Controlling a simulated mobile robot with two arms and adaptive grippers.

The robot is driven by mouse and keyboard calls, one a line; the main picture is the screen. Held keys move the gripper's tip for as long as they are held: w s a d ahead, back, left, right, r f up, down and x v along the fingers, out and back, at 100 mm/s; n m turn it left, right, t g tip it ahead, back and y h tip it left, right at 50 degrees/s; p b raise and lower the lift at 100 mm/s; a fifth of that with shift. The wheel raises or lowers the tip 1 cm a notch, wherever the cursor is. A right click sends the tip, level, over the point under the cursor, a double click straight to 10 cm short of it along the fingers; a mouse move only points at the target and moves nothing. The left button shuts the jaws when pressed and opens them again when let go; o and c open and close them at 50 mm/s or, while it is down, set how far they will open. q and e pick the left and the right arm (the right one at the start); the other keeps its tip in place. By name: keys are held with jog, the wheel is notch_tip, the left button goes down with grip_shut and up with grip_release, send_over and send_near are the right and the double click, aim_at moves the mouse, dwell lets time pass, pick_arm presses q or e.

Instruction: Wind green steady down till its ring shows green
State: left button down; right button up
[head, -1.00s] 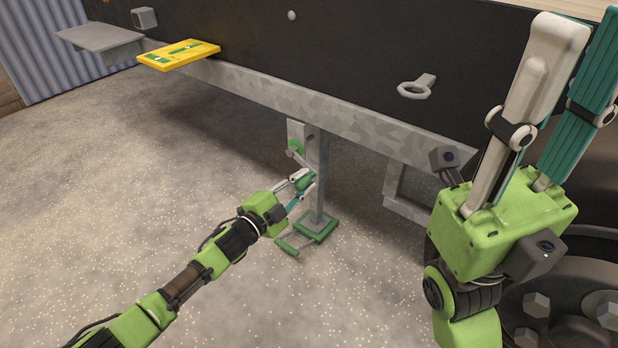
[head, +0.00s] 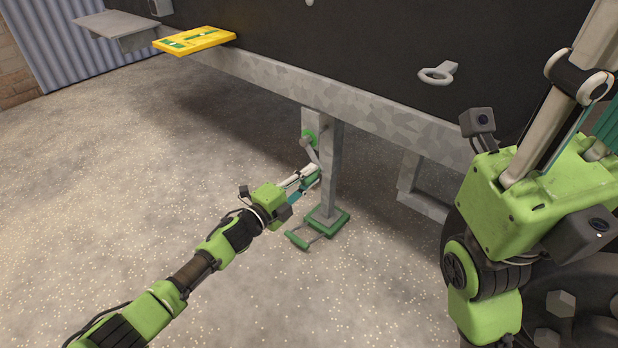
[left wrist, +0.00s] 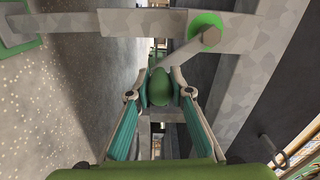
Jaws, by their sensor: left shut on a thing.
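The green steady is a grey post (head: 331,165) under the trailer rail with a green foot (head: 327,217). I cannot tell whether the foot touches the ground. Its ring (head: 309,137), around the crank's pivot, looks green; it also shows green in the left wrist view (left wrist: 206,19). The crank arm (left wrist: 183,57) slants from the pivot to a green handle (left wrist: 159,88). My left gripper (head: 308,177) is shut on this handle, a finger on each side, below the ring. My right gripper (head: 585,120) is raised at the right, fingers apart and empty, tips cut off.
The dark trailer side and its grey rail (head: 250,85) run above the steady. A yellow-green board (head: 194,40) and a grey step (head: 120,25) jut out at upper left. A metal eye (head: 437,74) sits on the wall. The speckled floor at left is clear.

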pick_arm(q)
jog(key=shift+f, duration=0.1)
jog(key=c, duration=1.8)
grip_release()
jog(key=v, duration=1.2)
